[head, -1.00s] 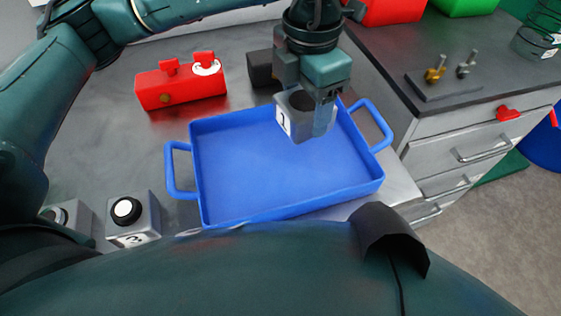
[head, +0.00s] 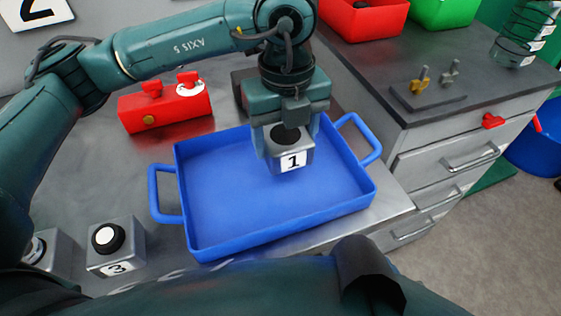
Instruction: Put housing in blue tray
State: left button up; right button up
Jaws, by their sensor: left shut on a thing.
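The housing (head: 291,160) is a grey block with a black round top and a white label reading 1. My left gripper (head: 288,140) is shut on it, with a finger on each side. The housing is over the back right part of the blue tray (head: 182,232). I cannot tell whether its underside touches the tray floor. The blue tray has a handle at each end and looks otherwise empty. My right gripper is not in view.
A grey block labelled 3 (head: 116,248) stands left of the tray, with another grey block (head: 45,250) beside it. A red block with two knobs (head: 166,109) lies behind the tray. A drawer cabinet (head: 440,165) stands at right, with red (head: 362,20) and green (head: 443,12) bins on top.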

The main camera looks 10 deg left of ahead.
aim_at(285, 134)
pick_arm(q)
jog(key=shift+f, duration=2.8)
jog(key=shift+f, duration=0.1)
jog(key=shift+f, duration=0.15)
jog(key=o, duration=1.5)
notch_tip(285, 134, up, 12)
jog(key=shift+r, duration=0.25)
